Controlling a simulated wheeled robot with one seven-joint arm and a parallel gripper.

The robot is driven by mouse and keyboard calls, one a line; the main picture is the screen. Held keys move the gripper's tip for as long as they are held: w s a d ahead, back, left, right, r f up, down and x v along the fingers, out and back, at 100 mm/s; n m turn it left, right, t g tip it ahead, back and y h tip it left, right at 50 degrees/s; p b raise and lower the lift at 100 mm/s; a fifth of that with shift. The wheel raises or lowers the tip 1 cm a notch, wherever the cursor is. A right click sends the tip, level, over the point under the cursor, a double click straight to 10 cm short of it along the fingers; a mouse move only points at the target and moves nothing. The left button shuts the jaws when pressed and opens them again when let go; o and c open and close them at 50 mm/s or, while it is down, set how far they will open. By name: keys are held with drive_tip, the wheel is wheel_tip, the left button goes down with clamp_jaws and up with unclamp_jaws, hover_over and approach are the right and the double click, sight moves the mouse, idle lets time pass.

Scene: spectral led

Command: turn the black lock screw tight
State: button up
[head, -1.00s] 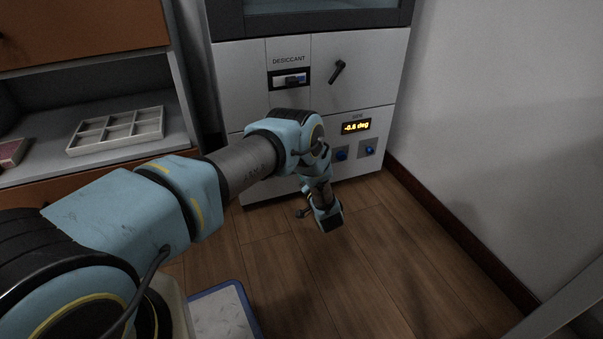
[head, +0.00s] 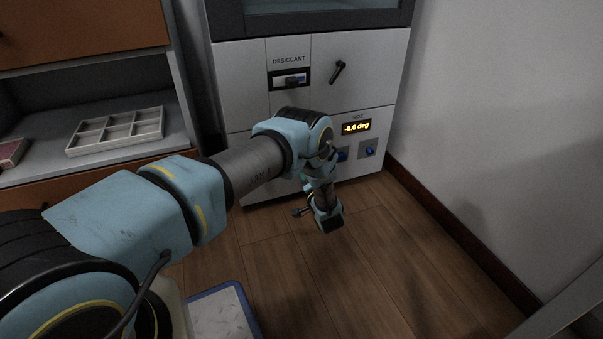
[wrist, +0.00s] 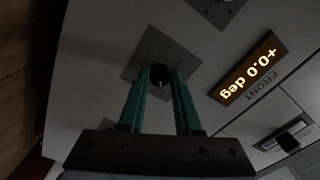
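The black lock screw (wrist: 160,75) shows in the wrist view as a small round dark head with a pale mark, on a grey square plate (wrist: 142,52). My gripper (wrist: 160,72) has its two teal fingers on either side of the screw head, and the head fills the space between the fingertips. In the head view my fingers cannot be made out, and my arm hides part of the cabinet (head: 235,85).
In the wrist view a display (wrist: 248,73) labelled FRONT reads +0.0 deg. A dark handle (head: 337,72) sticks out of the cabinet. The wooden floor (head: 400,260) at the right is clear.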

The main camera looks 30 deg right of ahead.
drive_tip(key=o, duration=0.4)
drive_tip(key=shift+o, duration=0.2)
drive_tip(key=s+a+p, duration=0.1)
drive_tip(key=s+p, duration=0.2)
drive_tip(key=s, duration=0.7)
drive_tip(key=shift+s+a, duration=0.2)
drive_tip(key=shift+s, duration=0.2)
